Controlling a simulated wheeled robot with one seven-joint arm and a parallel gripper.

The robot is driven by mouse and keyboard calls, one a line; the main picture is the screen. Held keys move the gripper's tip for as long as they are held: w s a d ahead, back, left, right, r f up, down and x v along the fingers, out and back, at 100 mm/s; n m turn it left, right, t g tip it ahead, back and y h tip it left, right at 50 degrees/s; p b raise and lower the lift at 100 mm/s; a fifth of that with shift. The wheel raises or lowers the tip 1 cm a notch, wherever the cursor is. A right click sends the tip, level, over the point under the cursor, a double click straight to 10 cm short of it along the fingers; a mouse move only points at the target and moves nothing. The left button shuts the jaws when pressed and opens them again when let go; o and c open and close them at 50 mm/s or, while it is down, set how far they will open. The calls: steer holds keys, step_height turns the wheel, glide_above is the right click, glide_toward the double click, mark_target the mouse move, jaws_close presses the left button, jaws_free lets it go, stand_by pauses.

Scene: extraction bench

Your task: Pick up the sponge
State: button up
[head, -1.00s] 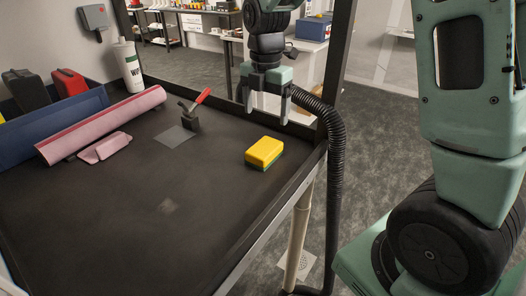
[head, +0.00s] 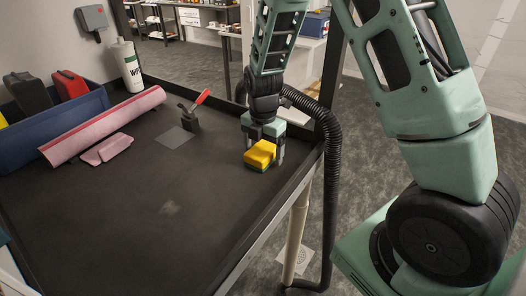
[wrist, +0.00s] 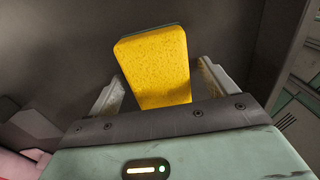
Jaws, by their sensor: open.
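The sponge (head: 261,155) is yellow on top with a green underside. It lies on the dark bench near its right edge. My gripper (head: 264,153) is down at the sponge, with one finger on each side of it in the head view. In the wrist view the sponge (wrist: 157,66) shows its yellow face between the two open fingers (wrist: 158,92), with a gap on the right side and a narrower one on the left. Its near end is hidden behind the gripper body.
A red-handled clamp (head: 193,118) stands on the bench left of my gripper. A pink roll (head: 100,127), a small pink piece (head: 106,149), a blue bin (head: 45,128) and a white bottle (head: 127,65) are at the left. A black hose (head: 335,180) hangs by the right edge. The bench middle is clear.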

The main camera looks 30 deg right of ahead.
mark_target(263, 148)
steer(key=c, duration=1.2)
steer(key=shift+o, duration=0.2)
step_height(263, 148, up, 10)
steer(key=shift+b, duration=1.05)
